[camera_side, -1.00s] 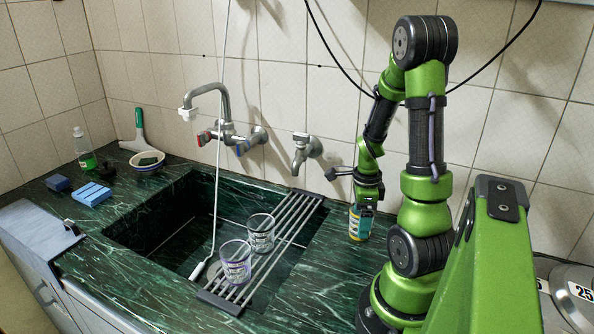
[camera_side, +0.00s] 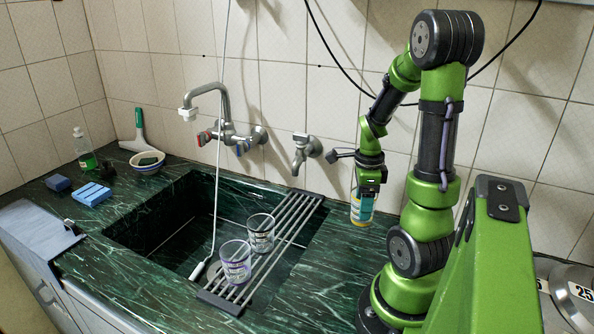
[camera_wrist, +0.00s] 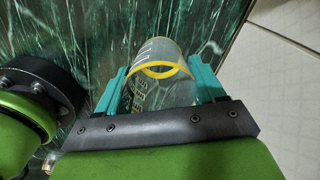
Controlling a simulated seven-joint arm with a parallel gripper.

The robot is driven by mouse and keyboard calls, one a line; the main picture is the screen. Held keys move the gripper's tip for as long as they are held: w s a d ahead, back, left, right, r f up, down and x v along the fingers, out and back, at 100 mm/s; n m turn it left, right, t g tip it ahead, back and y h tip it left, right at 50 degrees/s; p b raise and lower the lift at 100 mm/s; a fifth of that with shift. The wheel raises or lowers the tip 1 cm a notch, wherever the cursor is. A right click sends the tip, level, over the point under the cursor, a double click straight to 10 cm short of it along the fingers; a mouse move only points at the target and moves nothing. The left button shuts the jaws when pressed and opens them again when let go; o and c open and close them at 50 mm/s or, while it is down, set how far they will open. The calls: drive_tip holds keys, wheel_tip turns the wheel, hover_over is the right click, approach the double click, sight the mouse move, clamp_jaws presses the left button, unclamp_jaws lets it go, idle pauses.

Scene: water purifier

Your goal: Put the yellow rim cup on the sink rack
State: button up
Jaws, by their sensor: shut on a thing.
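The yellow rim cup (camera_side: 361,208) is a clear cup with a yellow rim and printed marks. My gripper (camera_side: 366,192) is shut on it and holds it upright, slightly above the counter to the right of the sink. In the wrist view the yellow rim cup (camera_wrist: 162,78) sits between the two teal fingers of my gripper (camera_wrist: 158,84).
Two clear cups stand on the rack: one with a dark rim (camera_side: 261,233) and one with a purple rim (camera_side: 236,262). The rack's back part is bare. A wall tap (camera_side: 306,150) overhangs near its back end. A white hose (camera_side: 214,220) hangs into the sink.

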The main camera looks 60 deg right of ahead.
drive_tip(key=w+a+r+n, duration=0.3)
drive_tip(key=w+r+n, duration=0.25)
drive_tip(key=n, duration=0.45)
drive_tip(key=w+a+r+n, duration=0.35)
drive_tip(key=w+n, duration=0.35)
drive_tip(key=n, duration=0.3)
drive_tip(key=w+a+r+n, duration=0.1)
drive_tip(key=w+a+n, duration=0.45)
drive_tip(key=a, duration=0.25)
drive_tip(key=w+a+r+n, duration=0.1)
drive_tip(key=w+a+n, duration=0.3)
drive_tip(key=a+n, duration=0.3)
drive_tip(key=s+d+f+m, duration=0.1)
drive_tip(key=s+d+m, duration=0.45)
drive_tip(key=d, duration=0.25)
drive_tip(key=s+d+m, duration=0.4)
drive_tip(key=d+m, duration=0.2)
drive_tip(key=d, duration=0.2)
drive_tip(key=s+d+f+m, duration=0.2)
drive_tip(key=s+m, duration=0.4)
drive_tip(key=m, duration=0.4)
drive_tip(key=s+d+f+m, duration=0.2)
drive_tip(key=s+m, duration=0.4)
drive_tip(key=m, duration=0.5)
drive_tip(key=shift+s+d+f, duration=0.25)
drive_tip(key=shift+d+f, duration=0.15)
drive_tip(key=shift+d, duration=0.35)
